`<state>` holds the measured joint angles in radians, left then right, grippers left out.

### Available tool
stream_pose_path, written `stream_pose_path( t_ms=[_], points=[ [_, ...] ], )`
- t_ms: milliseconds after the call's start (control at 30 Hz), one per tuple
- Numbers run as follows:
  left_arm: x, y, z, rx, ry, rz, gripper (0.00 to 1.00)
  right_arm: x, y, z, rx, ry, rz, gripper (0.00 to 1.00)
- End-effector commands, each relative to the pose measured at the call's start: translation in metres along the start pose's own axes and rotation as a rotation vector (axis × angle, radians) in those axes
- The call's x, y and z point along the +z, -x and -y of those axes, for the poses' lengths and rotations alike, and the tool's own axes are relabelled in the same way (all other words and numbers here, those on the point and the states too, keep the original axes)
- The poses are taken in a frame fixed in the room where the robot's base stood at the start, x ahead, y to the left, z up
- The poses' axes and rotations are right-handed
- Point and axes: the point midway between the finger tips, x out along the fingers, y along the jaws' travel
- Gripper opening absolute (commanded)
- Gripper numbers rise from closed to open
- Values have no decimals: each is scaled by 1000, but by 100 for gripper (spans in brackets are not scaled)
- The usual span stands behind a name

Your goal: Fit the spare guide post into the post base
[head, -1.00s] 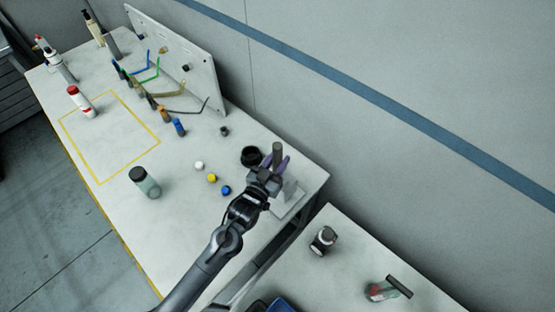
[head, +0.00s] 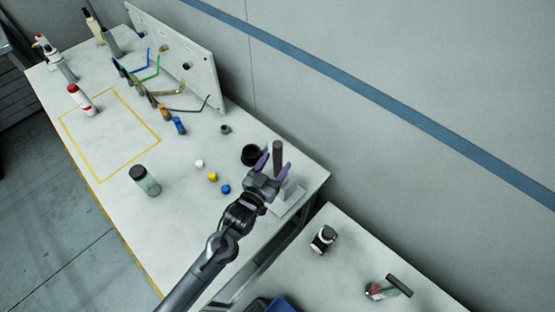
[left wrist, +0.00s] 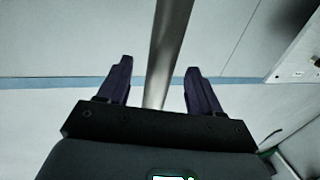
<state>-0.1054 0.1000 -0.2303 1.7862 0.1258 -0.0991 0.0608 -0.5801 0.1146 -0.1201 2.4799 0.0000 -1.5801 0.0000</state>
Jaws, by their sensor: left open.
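The guide post is a dark grey cylinder (head: 278,154) that stands upright near the far right corner of the bench. It is above or at the pale post base (head: 289,203), a flat plate with a block on it. My left gripper (head: 273,167) is open, with its purple fingers just in front of the post. The gripper hides the post's lower end, so I cannot tell how it sits in the base. In the left wrist view the post (left wrist: 168,45) shows between the open fingers (left wrist: 159,68), with a gap on both sides. My right gripper is not in view.
A black round cup (head: 251,155) stands just left of the post. A panel with coloured hooks (head: 180,55) stands behind.

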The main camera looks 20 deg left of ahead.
Motion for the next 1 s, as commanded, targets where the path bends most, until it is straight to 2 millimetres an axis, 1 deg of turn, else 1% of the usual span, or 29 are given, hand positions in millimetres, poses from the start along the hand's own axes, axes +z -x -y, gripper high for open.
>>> stream_pose_path(
  t_ms=[33, 100, 300, 500, 700, 1000],
  points=[
    [1, 9, 0, 0, 0, 2, 65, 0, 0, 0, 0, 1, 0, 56],
    [1, 22, 0, 0, 0, 2, 65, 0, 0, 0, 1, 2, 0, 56],
    [1, 56, 0, 0, 0, 1, 65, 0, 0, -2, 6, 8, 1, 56],
    [0, 78, 0, -1, 1, 1, 65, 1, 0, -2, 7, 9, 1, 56],
    [0, 86, 0, 0, 1, -1, 65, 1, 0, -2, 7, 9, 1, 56],
    [0, 86, 0, 0, 1, 0, 65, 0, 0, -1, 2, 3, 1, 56]
  ],
)
